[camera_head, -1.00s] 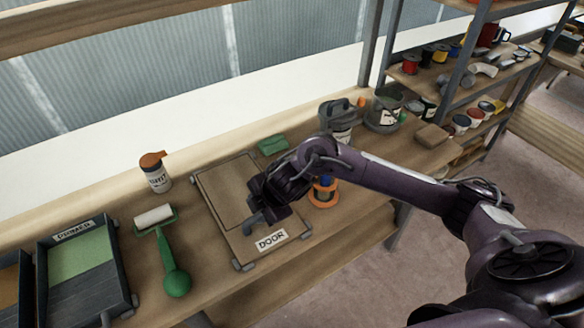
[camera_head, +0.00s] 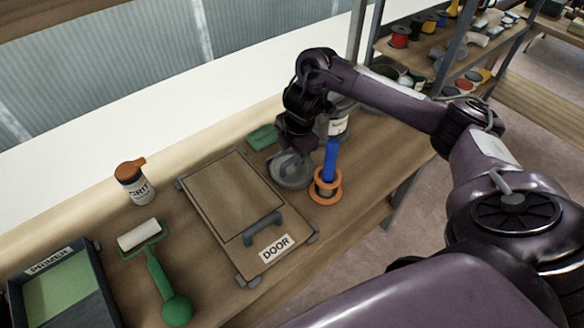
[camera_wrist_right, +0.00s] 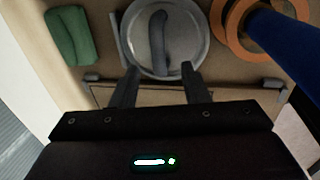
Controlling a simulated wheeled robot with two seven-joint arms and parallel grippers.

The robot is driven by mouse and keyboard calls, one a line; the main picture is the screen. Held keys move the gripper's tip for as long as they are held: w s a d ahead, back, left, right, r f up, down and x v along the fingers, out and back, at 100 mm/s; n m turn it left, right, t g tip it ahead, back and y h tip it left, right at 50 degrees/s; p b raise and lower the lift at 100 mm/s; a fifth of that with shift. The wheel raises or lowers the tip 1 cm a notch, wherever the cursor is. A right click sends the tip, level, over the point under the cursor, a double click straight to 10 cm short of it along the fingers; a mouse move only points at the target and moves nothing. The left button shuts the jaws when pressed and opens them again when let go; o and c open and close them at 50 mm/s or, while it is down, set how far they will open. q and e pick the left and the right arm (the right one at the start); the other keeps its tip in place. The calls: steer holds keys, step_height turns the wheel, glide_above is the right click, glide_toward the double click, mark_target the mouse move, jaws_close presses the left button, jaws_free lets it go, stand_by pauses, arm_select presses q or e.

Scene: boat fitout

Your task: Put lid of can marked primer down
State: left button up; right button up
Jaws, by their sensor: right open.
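A round grey lid (camera_head: 291,171) with a raised bar handle lies on the bench between the board marked DOOR and an orange ring; it also shows in the wrist view (camera_wrist_right: 186,52). My right gripper (camera_head: 293,148) is at the lid's far side in the head view. In the wrist view its two fingers (camera_wrist_right: 160,80) are spread, with nothing between them, and point toward the lid's handle. A can (camera_head: 338,126) with a white label stands behind it, mostly hidden by my arm; its label is too small to read. My left gripper is not in view.
The DOOR board (camera_head: 228,200) lies left of the lid. An orange ring with a blue upright piece (camera_head: 330,160) stands close on the right. A green block (camera_head: 262,137) lies behind. A roller, a bottle and a PRIMER tray (camera_head: 52,292) are further left.

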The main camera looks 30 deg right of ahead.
mark_target(289, 161)
steer(key=f, duration=0.1)
steer(key=w+f, duration=0.1)
steer(key=f, duration=0.1)
steer(key=shift+a+f, duration=0.2)
steer(key=shift+s, duration=0.15)
jaws_close()
